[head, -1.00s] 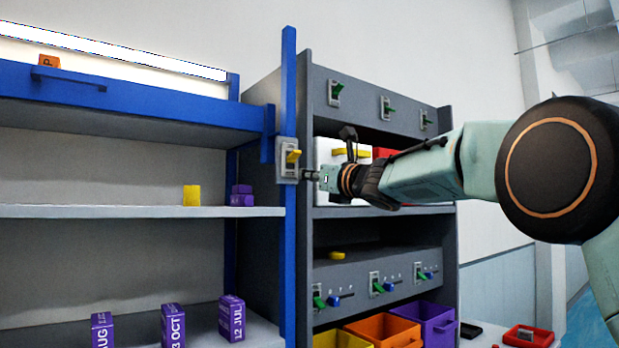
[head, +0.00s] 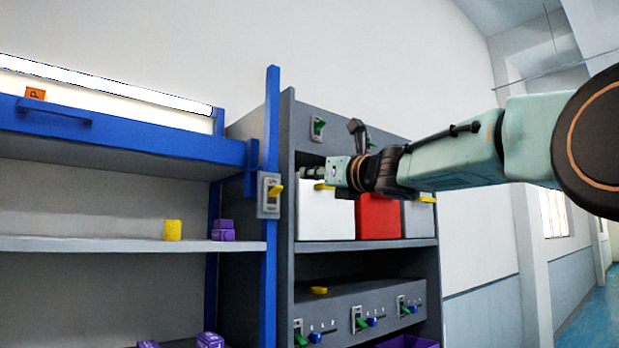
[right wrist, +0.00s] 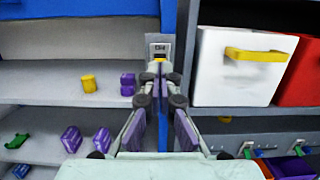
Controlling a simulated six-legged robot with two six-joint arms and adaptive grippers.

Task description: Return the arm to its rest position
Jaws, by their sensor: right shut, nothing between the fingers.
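My right gripper (head: 318,173) is shut and empty. In the head view it points left, in front of the upper bins of the grey cabinet, a little to the right of the switch (head: 270,194) with a yellow lever on the blue post. In the right wrist view the closed fingers (right wrist: 158,72) show in the middle, with the switch (right wrist: 160,48) behind their tips and apart from them in the head view. My right arm (head: 455,157) reaches in from the right at about the height of the cabinet's upper part. My left gripper is not in view.
A white bin (head: 325,217) and a red bin (head: 378,216) stand on the cabinet shelf close behind my right gripper. Left is a blue-framed shelf (head: 120,243) with a yellow block (head: 172,230) and purple boxes (head: 222,231). Open floor (head: 590,320) shows at far right.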

